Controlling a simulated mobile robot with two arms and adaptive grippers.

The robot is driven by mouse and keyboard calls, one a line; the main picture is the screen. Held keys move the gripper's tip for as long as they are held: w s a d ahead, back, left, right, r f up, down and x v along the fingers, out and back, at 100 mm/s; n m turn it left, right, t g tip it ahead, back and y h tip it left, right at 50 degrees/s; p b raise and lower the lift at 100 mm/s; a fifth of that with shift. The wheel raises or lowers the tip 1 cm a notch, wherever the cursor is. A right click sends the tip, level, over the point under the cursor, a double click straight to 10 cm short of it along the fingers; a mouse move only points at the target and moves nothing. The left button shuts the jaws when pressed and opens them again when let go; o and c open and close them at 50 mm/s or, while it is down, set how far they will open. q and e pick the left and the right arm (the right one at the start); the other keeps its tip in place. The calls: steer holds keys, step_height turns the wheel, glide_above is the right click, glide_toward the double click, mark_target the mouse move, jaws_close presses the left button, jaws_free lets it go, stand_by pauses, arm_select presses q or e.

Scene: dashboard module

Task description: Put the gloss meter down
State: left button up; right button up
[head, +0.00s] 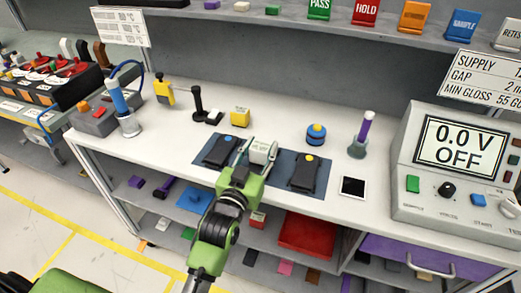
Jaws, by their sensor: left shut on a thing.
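The gloss meter looks to be the small white box (263,149) with dark markings on its face. My left gripper (257,156), on a green arm, is shut on it. My right gripper is not in view.
A white-framed dark square (353,187) lies to the right, before the supply unit (450,190). Bare white bench (175,130) shows left of the mat.

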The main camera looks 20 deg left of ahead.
arm_select(q)
steer(key=shift+f, duration=0.15)
steer(key=o, duration=1.3)
steer(key=shift+c, duration=0.2)
steer(key=shift+o, duration=0.3)
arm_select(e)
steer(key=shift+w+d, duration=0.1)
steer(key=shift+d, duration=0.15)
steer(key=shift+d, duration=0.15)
arm_select(q)
steer(key=shift+r, duration=0.25)
steer(key=s+b, duration=0.1)
steer(key=s, duration=1.1)
steer(key=shift+a, duration=0.2)
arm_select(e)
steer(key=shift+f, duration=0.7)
arm_select(q)
steer(key=shift+f, duration=0.1)
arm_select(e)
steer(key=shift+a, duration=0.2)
